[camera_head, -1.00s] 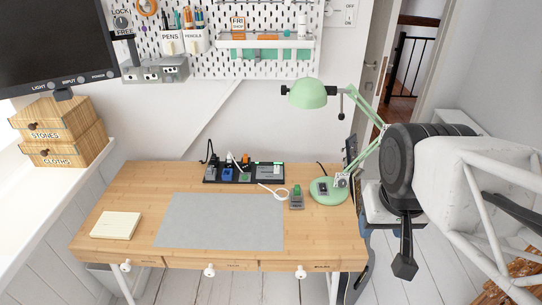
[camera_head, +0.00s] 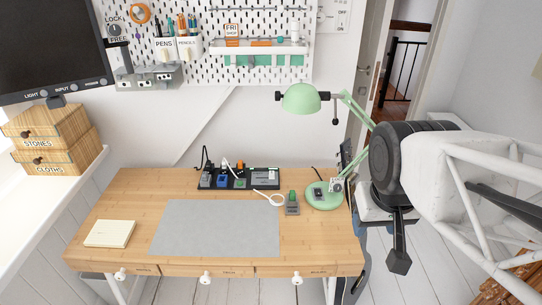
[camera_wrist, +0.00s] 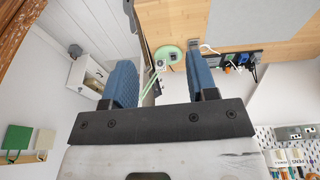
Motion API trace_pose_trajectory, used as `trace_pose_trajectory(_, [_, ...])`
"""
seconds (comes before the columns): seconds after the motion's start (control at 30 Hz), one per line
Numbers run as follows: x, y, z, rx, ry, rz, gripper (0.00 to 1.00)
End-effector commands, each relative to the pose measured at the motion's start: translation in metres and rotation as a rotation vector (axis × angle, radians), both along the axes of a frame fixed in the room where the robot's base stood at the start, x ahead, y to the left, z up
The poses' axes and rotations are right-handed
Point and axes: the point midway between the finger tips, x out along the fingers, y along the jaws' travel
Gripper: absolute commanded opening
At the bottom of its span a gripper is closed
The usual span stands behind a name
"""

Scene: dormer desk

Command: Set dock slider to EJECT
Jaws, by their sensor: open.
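The black dock (camera_head: 251,184) lies along the back of the wooden desk, with grey, blue, green and orange pieces on it and a grey panel (camera_head: 266,176) at its right end. Its slider and labels are too small to read. My gripper (camera_head: 399,264) hangs to the right of the desk, well apart from the dock. In the wrist view my gripper (camera_wrist: 160,60) is open, with two blue pads and nothing between them. The dock shows there at upper right (camera_wrist: 245,54), partly cut off by distance and angle.
A green lamp (camera_head: 324,197) stands at the desk's right end, its arm near mine. A small grey device (camera_head: 292,205) and white cable lie between lamp and dock. A grey mat (camera_head: 215,229) and cream pad (camera_head: 109,233) lie in front. A pegboard (camera_head: 212,60) hangs behind.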

Motion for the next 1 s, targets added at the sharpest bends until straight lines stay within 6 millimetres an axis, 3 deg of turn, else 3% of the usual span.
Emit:
trace_pose_trajectory(0.17, [0.03,0.002,0.005,-0.046,0.01,0.064,0.53])
trace_pose_trajectory(0.47, [0.108,0.014,0.013,-0.168,0.023,0.231,0.53])
trace_pose_trajectory(1.0, [0.257,0.068,-0.002,-0.383,0.041,0.562,0.53])
